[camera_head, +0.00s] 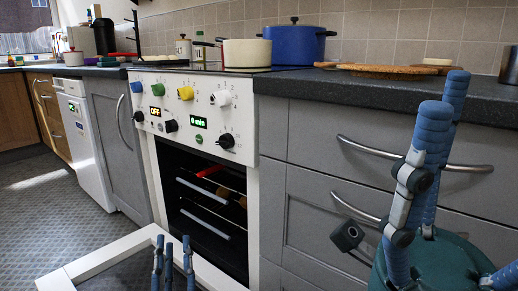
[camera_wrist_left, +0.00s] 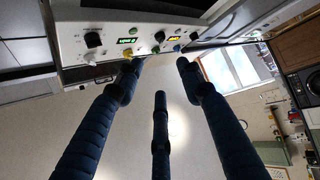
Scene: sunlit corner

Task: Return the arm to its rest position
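My left gripper (camera_head: 172,258) shows low in the head view, over the lowered oven door (camera_head: 100,251). Its blue ribbed fingers point up. In the left wrist view its fingers (camera_wrist_left: 158,78) stand apart with nothing between them, below the oven control panel in the picture. My right gripper (camera_head: 455,190) is large and close at the right of the head view, in front of the grey drawers. Two of its blue fingers point up and another shows at the right edge, spread away from them. I see nothing held in it. Part of it is cut off by the frame.
The white oven (camera_head: 200,125) stands open, with racks and red and yellow items inside. A cream pan (camera_head: 247,53) and a blue pot (camera_head: 297,45) are on the hob. Drawer handles (camera_head: 415,161) stick out near my right gripper. Floor (camera_head: 50,220) at left is clear.

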